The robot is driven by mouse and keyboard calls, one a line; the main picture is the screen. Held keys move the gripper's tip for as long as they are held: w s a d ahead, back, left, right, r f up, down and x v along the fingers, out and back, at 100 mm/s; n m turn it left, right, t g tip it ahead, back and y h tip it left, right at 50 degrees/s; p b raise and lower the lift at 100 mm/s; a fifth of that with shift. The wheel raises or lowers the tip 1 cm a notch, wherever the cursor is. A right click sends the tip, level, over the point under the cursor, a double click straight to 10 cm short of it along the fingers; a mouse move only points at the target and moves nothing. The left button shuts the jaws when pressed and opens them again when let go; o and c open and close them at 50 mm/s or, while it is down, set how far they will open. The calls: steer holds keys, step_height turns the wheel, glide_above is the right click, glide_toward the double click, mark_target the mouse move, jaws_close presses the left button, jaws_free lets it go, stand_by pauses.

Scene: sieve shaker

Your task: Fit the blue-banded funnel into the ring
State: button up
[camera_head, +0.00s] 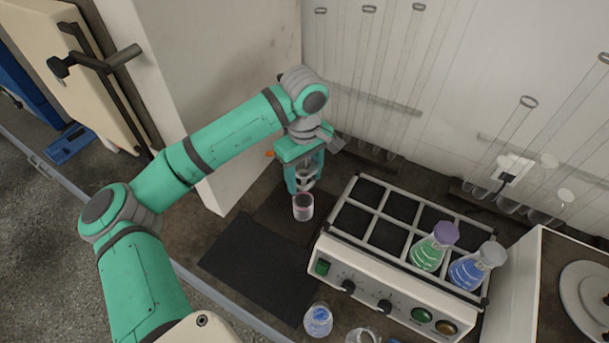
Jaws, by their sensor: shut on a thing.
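My gripper (305,187), with green fingers, points down near the back wall, left of the white rack. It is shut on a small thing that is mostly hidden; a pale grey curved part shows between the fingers. Directly under the fingertips is a small clear vessel (303,208) with a pinkish rim. I cannot tell whether it touches the held thing. A clear piece with blue on it (318,320) stands at the front of the bench. I cannot make out a blue band on the held thing, or the ring for certain.
The white rack (335,253) holds a green flask (428,253) and a blue flask (470,270) at its right. A dark mat (262,265) lies clear on the left. Glass tubes (405,80) line the back wall. A white cabinet (225,80) stands behind my arm.

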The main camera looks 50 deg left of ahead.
mark_target(302, 165)
steer(key=shift+s+a+f, duration=0.15)
steer(key=shift+a+f, duration=0.1)
steer(key=shift+f, duration=0.35)
steer(key=shift+s+a+f, duration=0.1)
steer(key=shift+a+f, duration=0.15)
steer(key=shift+f, duration=0.3)
stand_by(0.6)
steer(key=o, duration=1.1)
steer(key=shift+o, duration=0.2)
steer(key=shift+w+r, duration=0.1)
steer(key=shift+r, duration=0.05)
steer(key=shift+r, duration=0.15)
steer(key=shift+w+r, duration=0.1)
steer(key=shift+r, duration=2.3)
steer(key=shift+d+r, duration=0.2)
steer(key=shift+r, duration=0.15)
